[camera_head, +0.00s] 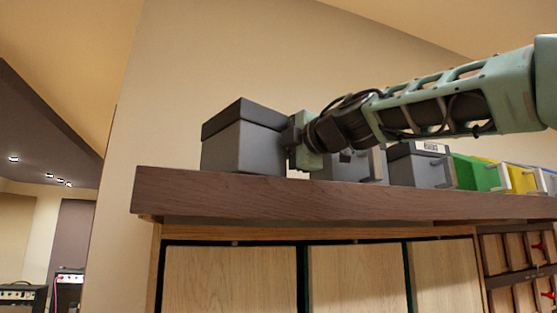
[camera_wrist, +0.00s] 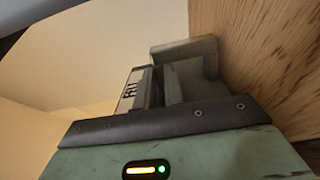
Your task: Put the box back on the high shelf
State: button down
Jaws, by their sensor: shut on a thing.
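A dark grey lidded box (camera_head: 240,145) is upright at the left end of the high wooden shelf (camera_head: 250,194) in the head view. My gripper (camera_head: 296,140) is shut on its right side, with my arm reaching in from the right. The box's lower edge meets the line of the shelf's front edge, so I cannot tell whether it rests on the board or hangs just above it. In the wrist view, my gripper's green body and dark bar fill the lower part, and a grey handle-like shape (camera_wrist: 185,48) shows beyond.
Right of the held box stand another grey box (camera_head: 345,166), a grey box with a white label (camera_head: 415,165), a green bin (camera_head: 475,173) and a yellow bin (camera_head: 522,178). My arm passes above them. Wooden cabinet doors (camera_head: 355,278) are below the shelf. A wall is behind.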

dwell(0.3)
jog(key=c, duration=1.9)
grip_release()
jog(key=shift+f, duration=0.25)
jog(key=o, duration=0.4)
jog(key=shift+r, duration=0.25)
jog(key=shift+s+d+f, duration=0.1)
jog(key=shift+s+d, duration=0.1)
jog(key=shift+s, duration=0.15)
jog(key=b+v, duration=0.2)
jog(key=v, duration=0.9)
jog(key=shift+b, duration=0.35)
jog(key=shift+d, duration=0.15)
